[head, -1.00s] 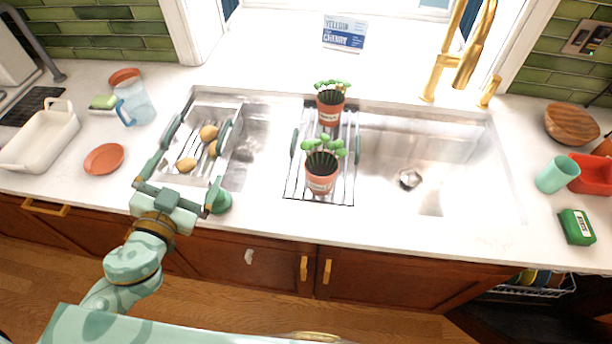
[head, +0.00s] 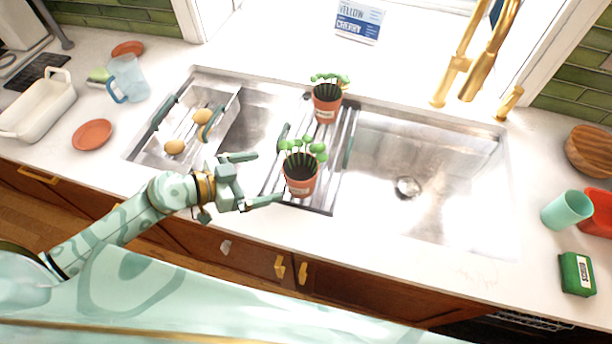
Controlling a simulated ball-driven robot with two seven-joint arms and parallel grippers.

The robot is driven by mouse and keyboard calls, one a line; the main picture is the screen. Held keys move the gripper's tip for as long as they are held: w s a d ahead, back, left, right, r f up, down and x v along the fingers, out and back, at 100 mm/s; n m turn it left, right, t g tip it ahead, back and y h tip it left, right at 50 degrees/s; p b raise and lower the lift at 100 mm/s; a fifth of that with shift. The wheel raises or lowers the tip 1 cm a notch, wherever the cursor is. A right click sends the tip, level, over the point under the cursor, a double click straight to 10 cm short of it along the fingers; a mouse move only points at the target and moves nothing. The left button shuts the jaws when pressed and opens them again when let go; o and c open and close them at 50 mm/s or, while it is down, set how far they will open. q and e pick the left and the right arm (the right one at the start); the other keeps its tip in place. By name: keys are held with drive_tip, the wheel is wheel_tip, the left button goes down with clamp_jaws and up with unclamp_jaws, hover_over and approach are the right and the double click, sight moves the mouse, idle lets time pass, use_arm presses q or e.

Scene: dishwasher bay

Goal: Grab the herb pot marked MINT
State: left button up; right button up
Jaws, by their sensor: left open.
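Two terracotta herb pots with green leaves stand upright on a rack across the sink. The near pot (head: 301,181) is at the rack's front, and the far pot (head: 327,105) is at its back. Each has a pale label, but the print is too small to read, so I cannot tell which says MINT. My left gripper (head: 260,178) is open and empty, just left of the near pot. Its fingers point right toward that pot, with a small gap in the picture. My right gripper is not in view.
A colander (head: 158,149) with potatoes sits in the left basin. The right basin (head: 440,150) is empty. A gold faucet (head: 478,65) rises behind it. A teal cup (head: 566,210) and green box (head: 577,274) are at right; a blue jug (head: 128,78) is at left.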

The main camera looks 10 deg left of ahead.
sight(285, 175)
use_arm(q)
drive_tip(key=b+x, duration=0.1)
drive_tip(key=x, duration=0.6)
drive_tip(key=shift+w, duration=0.15)
drive_tip(key=b+x, duration=0.2)
drive_tip(key=x, duration=0.2)
drive_tip(key=shift+w+d+f, duration=0.1)
drive_tip(key=shift+w+f, duration=0.05)
drive_tip(key=shift+w, duration=0.3)
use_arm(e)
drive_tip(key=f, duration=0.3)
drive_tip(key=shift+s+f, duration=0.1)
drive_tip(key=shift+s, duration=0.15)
use_arm(q)
drive_tip(key=shift+s, duration=0.1)
drive_tip(key=shift+c, duration=0.3)
drive_tip(key=c, duration=1.5)
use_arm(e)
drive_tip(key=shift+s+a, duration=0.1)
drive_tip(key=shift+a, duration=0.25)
